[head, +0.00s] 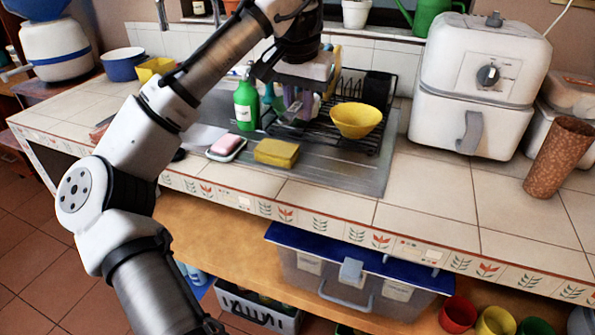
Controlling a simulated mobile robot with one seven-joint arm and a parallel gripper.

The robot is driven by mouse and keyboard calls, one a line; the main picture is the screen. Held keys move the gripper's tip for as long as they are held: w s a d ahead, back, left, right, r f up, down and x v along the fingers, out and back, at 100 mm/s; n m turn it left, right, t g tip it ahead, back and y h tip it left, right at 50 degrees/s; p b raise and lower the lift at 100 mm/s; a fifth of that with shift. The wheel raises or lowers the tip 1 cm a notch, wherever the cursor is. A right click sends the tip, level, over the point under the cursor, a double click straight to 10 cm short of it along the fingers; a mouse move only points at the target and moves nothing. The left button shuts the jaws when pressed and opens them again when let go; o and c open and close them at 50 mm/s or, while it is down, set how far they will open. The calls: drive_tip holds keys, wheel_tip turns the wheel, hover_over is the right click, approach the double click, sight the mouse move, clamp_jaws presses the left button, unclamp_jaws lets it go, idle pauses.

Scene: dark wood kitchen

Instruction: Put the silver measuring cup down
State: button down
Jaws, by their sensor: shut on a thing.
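My gripper (300,98) points down over the dark dish rack at the back of the counter. It is shut on the silver measuring cup (291,113), a small grey metallic shape at the fingertips. The fingers and wrist hide part of the cup. I cannot tell whether the cup touches the rack or hangs just above it. The black wire dish rack (350,148) stands on the metal sink drainboard (340,178). A yellow bowl (356,120) sits on the rack, just right of my gripper.
A green bottle (246,104) stands close left of my gripper. A yellow sponge (276,153) and a pink soap on a dish (226,146) lie in front. A white air fryer (478,85) stands right. The tiled counter (420,190) is clear in front of it.

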sight(297, 112)
drive_tip(key=s+x, duration=0.1)
drive_tip(key=x, duration=0.3)
drive_tip(key=s+x, duration=0.1)
drive_tip(key=x, duration=0.4)
drive_tip(key=s+x, duration=0.1)
drive_tip(key=x, duration=0.3)
drive_tip(key=shift+a+f, duration=0.1)
drive_tip(key=shift+f, duration=0.7)
drive_tip(key=c, duration=1.3)
unclamp_jaws()
drive_tip(key=shift+f, duration=0.15)
drive_tip(key=v, duration=1.2)
